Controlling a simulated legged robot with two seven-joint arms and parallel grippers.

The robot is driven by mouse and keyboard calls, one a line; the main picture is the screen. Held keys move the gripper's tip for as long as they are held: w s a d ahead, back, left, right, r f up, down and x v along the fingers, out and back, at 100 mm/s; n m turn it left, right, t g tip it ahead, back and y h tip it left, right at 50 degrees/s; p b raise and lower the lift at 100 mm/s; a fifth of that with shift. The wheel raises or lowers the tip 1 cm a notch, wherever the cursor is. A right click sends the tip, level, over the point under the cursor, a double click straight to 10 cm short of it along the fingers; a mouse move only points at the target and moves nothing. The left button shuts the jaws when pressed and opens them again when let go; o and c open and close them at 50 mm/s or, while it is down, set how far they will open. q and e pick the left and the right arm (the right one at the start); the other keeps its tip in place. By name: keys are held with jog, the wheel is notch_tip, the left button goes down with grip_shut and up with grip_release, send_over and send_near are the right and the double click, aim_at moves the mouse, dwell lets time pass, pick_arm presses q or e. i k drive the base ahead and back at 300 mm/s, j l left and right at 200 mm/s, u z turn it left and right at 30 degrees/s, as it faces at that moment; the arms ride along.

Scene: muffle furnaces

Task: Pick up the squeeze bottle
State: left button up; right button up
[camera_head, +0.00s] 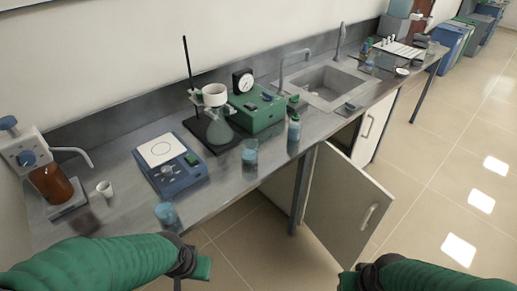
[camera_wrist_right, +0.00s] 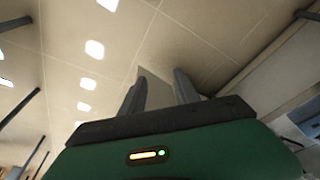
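The squeeze bottle (camera_head: 294,129) looks like the small upright bottle with a bluish body and green cap. It stands near the front edge of the grey bench, below the sink. My left gripper (camera_head: 192,270) is in front of the bench at the bottom of the head view, apart from the bottle; its fingers are not clear. My right gripper (camera_head: 350,279) is low at the bottom edge, also well away from the bottle. In the right wrist view my right gripper's two fingers (camera_wrist_right: 160,90) stand apart, with nothing held between them.
A glass beaker (camera_head: 250,152) stands left of the bottle, another beaker (camera_head: 167,214) at the front edge. A blue hotplate (camera_head: 172,170), a flask stand and a green device (camera_head: 257,112) are behind. An open cabinet door (camera_head: 345,205) juts out below the bench.

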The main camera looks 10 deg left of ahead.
aim_at(295, 123)
jog(key=i+l+u, duration=0.6)
jog(key=l, duration=0.25)
jog(key=i+l+u, duration=0.35)
jog(key=l, duration=0.2)
